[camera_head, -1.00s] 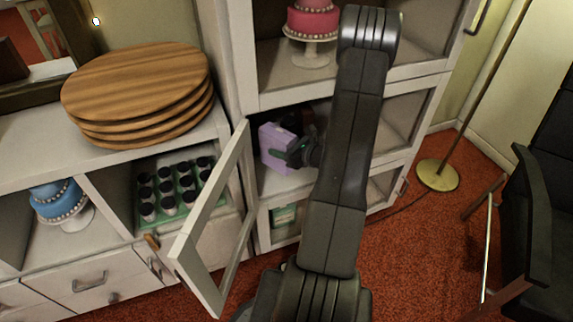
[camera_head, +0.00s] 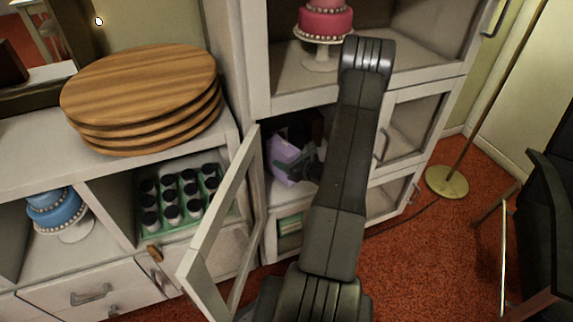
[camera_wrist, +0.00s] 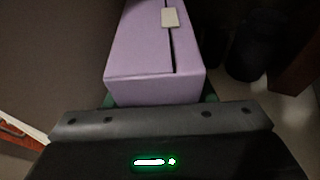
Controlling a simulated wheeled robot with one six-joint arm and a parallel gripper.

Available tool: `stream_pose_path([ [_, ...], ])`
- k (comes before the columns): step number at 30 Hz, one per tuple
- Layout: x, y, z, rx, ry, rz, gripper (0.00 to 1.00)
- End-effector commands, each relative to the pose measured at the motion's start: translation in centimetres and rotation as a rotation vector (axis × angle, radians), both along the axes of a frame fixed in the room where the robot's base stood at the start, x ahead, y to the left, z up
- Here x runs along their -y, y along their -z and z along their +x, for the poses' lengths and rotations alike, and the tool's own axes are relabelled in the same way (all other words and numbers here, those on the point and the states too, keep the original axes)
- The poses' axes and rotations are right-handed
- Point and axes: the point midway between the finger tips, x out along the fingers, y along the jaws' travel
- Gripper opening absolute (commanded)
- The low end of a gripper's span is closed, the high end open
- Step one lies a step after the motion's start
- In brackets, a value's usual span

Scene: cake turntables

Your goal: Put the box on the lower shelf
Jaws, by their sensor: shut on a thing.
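A purple box (camera_head: 285,161) is inside the middle compartment of the white cabinet, at the open left door. My gripper (camera_head: 300,166) is shut on it, with my arm reaching in from the front. In the wrist view the purple box (camera_wrist: 155,50) fills the top middle, with a dark seam and a pale tab on it. The gripper (camera_wrist: 160,103) shows at its near end, the fingers mostly hidden. The lower shelf (camera_head: 290,226) lies below, behind the cabinet's lower glass, with a greenish thing on it. I cannot tell whether the box touches its shelf.
The open glass door (camera_head: 222,225) stands out to the left of my arm. The right door (camera_head: 410,130) is closed. A pink cake (camera_head: 325,22) stands on the shelf above. Wooden boards (camera_head: 140,90) lie on the left counter. A lamp base (camera_head: 447,181) and a black chair are on the right.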

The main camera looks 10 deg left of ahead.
Motion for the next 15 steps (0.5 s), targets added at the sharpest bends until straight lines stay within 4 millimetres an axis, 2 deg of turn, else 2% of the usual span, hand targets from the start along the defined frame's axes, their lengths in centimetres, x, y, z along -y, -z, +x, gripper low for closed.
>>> stream_pose_path([
  [1, 0.0, 0.9, 0.01, 0.0, 0.0, 0.001, 0.11],
  [3, 0.0, 1.27, 0.0, 0.001, 0.0, 0.002, 0.11],
  [13, -0.02, 1.56, 0.01, 0.002, 0.0, 0.001, 0.11],
  [14, 0.0, 1.58, -0.02, 0.001, 0.0, 0.0, 0.52],
  [15, -0.01, 1.46, -0.02, 0.001, 0.0, 0.0, 0.6],
])
